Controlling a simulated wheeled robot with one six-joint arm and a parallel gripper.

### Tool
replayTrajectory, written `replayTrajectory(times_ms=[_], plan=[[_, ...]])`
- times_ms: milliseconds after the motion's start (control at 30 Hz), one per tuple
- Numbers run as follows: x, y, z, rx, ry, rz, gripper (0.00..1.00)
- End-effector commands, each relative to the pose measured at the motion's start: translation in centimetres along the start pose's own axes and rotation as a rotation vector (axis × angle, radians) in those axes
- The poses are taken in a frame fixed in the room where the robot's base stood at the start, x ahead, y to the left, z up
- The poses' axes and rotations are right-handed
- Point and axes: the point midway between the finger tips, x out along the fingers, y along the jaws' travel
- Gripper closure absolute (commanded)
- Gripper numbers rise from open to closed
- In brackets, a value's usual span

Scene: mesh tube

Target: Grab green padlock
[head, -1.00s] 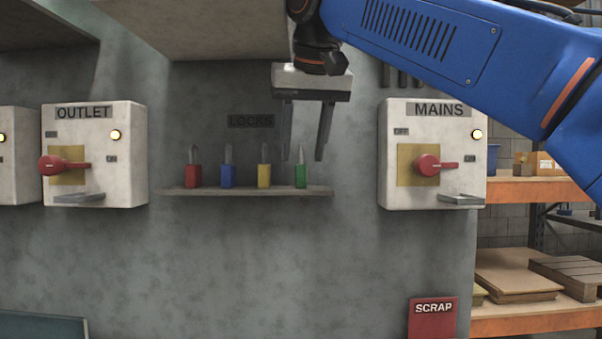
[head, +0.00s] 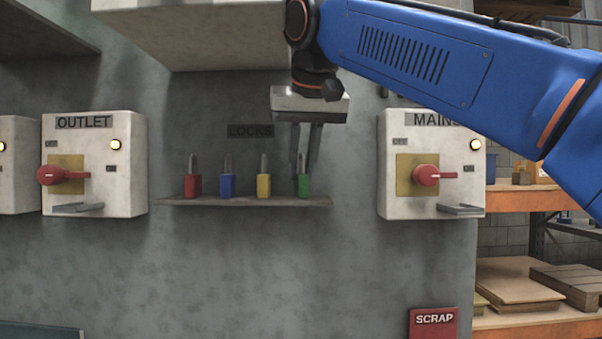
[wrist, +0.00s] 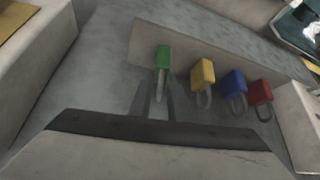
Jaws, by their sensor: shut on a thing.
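The green padlock (head: 303,186) stands upright at the right end of the grey shelf (head: 245,202), under the LOCKS label. My gripper (head: 306,172) points down from above, with its fingers close together around the padlock's shackle. In the wrist view, the green padlock (wrist: 163,57) lies between the fingertips of my gripper (wrist: 158,88), and its shackle runs back between the fingers. The padlock appears still on or right at the shelf.
Yellow (head: 263,186), blue (head: 228,185) and red (head: 194,185) padlocks stand in a row left of the green one. The OUTLET box (head: 95,165) is farther left, the MAINS box (head: 432,185) to the right. A red SCRAP bin (head: 433,324) is low right.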

Motion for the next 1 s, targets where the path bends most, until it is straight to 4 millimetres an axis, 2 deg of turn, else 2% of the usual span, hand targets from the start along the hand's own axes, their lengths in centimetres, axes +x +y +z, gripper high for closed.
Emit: replayTrajectory(times_ms=[567,1000], plan=[[-3.0,0.0,-1.9,0.000,0.001,-0.001,1.00],[-5.8,0.0,2.6,-0.002,0.001,-0.002,1.00]])
